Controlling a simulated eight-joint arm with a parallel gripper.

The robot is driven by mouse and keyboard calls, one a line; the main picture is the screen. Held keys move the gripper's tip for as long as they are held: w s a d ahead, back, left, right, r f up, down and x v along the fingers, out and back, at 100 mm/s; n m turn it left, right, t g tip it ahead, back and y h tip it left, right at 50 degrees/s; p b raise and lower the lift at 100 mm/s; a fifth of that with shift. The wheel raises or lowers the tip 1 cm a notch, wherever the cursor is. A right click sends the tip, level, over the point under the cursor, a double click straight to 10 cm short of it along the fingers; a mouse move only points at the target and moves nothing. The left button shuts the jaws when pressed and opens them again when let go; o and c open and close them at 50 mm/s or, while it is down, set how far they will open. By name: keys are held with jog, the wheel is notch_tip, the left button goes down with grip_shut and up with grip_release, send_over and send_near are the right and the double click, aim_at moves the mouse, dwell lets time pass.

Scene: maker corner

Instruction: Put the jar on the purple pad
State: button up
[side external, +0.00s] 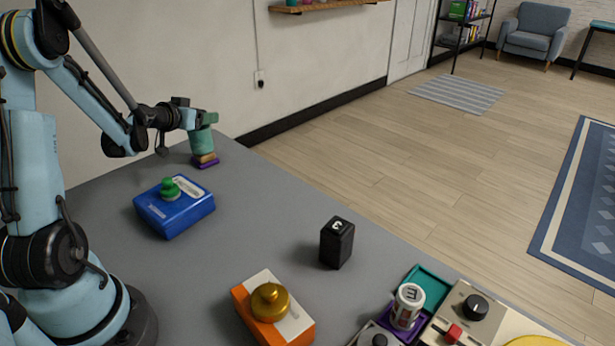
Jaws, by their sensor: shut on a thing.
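A black block (337,243), an orange-white box with a gold knob (272,308) and a white can (408,306) in a purple tray (384,323) stand toward the front. The table's middle is clear.

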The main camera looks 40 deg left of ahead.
jog(key=o, duration=1.5)
jog(key=shift+f, duration=0.15)
jog(key=shift+s+d+r, duration=0.1)
jog(key=shift+s+r, duration=0.15)
jog(key=shift+r, duration=0.05)
jog(key=v, duration=1.1)
jog(key=w+d+m+g+h, duration=0.1)
jog(key=w+d+h, duration=0.1)
jog(key=d, duration=0.7)
jog(key=w+d+m+g+h, duration=0.2)
jog(key=d+h, duration=0.1)
jog(key=d, duration=0.6)
jog(key=shift+s+d+f+m+g, duration=0.2)
jog(key=shift+s+d+g, duration=0.5)
jog(key=shift+d, duration=1.4)
jog(key=shift+s+d+f+m+g, duration=0.1)
jog(key=shift+s+d+m+g, duration=0.1)
jog(key=shift+s+d, duration=1.45)
jog(key=shift+s+d+f+m+g, duration=0.2)
jog(key=shift+s+d+g, duration=0.25)
jog(key=shift+d, duration=2.1)
